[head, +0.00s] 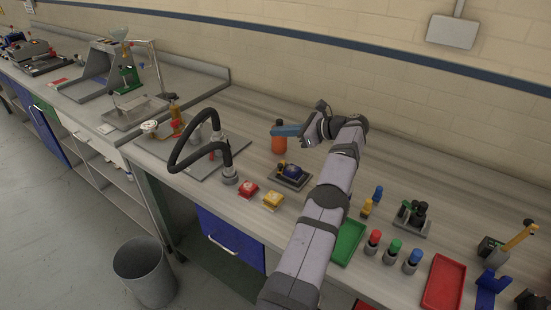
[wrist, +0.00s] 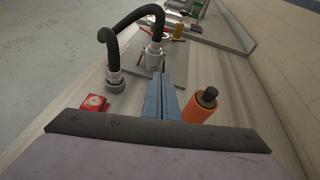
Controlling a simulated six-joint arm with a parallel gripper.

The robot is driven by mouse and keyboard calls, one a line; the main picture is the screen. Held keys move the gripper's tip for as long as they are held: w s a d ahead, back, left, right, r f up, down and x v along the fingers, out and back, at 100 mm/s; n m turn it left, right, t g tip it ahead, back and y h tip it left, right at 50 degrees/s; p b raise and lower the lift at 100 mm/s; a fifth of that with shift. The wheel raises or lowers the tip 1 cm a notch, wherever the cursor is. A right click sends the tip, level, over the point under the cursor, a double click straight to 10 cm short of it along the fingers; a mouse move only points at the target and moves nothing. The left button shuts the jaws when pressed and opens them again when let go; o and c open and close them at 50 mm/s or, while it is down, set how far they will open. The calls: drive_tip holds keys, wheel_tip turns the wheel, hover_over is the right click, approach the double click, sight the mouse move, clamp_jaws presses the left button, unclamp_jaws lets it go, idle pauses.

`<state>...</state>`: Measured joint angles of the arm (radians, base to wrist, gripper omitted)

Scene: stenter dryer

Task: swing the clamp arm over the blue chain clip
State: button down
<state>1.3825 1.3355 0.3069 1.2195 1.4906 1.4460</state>
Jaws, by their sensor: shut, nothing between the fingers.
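The blue chain clip (head: 293,171) sits on a small dark base plate (head: 284,182) in the middle of the bench in the head view. Which part there is the clamp arm is too small to tell. My gripper (head: 274,130) is behind and above the clip in the head view, pointing left, its blue fingers together and empty. In the wrist view the shut fingers (wrist: 166,80) point away over the bench. The blue clip is not visible in the wrist view.
An orange bottle (head: 279,146) stands close beside my fingers; it also shows in the wrist view (wrist: 201,107). A black hose (head: 205,150) arches at left. Trays and several colored pegs stand right.

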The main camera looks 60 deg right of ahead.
drive_tip(key=w+r+m+h+b, duration=0.15)
drive_tip(key=w+r+h, duration=0.3)
drive_tip(key=w, duration=0.75)
drive_tip(key=w+r+m+h+b, duration=0.1)
drive_tip(key=w+r+m+h, duration=0.3)
drive_tip(key=w, duration=0.8)
drive_tip(key=w+a+f+m+g+h+b, duration=0.2)
drive_tip(key=a+f+g+h, duration=0.4)
drive_tip(key=a, duration=0.4)
drive_tip(key=s+a+f+g+y, duration=0.2)
drive_tip(key=s+a+f+g, duration=0.2)
drive_tip(key=s+a, duration=0.15)
drive_tip(key=g+h, duration=0.1)
drive_tip(key=g, duration=0.7)
approach(281, 164)
drive_tip(key=shift+n, duration=0.45)
drive_tip(key=p+x, duration=0.2)
drive_tip(key=x, duration=0.1)
drive_tip(key=f+p+x, duration=0.1)
drive_tip(key=x, duration=0.1)
drive_tip(key=shift+a, duration=0.15)
drive_tip(key=shift+f, duration=0.1)
